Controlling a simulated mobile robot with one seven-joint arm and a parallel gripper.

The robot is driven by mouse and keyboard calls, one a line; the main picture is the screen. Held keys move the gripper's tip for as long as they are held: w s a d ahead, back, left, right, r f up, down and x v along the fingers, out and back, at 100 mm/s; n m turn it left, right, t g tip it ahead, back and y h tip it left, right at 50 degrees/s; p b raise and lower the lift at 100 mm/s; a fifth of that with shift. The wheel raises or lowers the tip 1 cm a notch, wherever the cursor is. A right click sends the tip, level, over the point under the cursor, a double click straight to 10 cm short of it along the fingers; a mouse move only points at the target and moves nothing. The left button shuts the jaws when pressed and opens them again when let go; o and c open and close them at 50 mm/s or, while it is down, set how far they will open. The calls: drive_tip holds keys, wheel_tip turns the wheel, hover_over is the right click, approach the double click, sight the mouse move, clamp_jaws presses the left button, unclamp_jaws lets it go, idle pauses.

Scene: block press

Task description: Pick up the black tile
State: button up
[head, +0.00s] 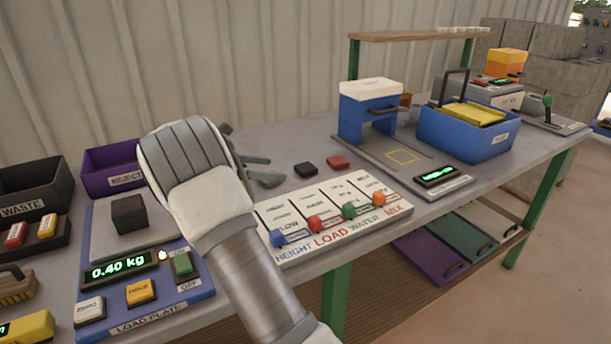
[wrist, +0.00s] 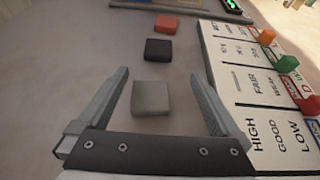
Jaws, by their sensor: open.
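The black tile (head: 305,169) lies flat on the grey bench, just beyond my gripper's fingers in the head view. In the wrist view the black tile (wrist: 158,49) lies past my fingertips, between a grey tile (wrist: 150,98) and a red tile (wrist: 166,23). My gripper (wrist: 158,74) is open and empty. The grey tile sits between its fingers, without visible contact.
The lever panel (head: 320,206) with coloured knobs borders the tiles on the right in the wrist view. The blue press (head: 365,118) stands beyond the red tile. A scale reading 0.40 kg (head: 140,265) holds a dark block (head: 129,213). A blue crate (head: 466,132) stands farther right.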

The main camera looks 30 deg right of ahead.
sight(297, 170)
drive_tip(key=b+x, duration=0.2)
drive_tip(key=x, duration=0.5)
drive_tip(key=shift+w+d+f+b, duration=0.1)
drive_tip(key=shift+w+d+b, duration=0.15)
drive_tip(key=shift+b, duration=0.1)
drive_tip(key=shift+c, duration=0.3)
drive_tip(key=c, duration=1.4)
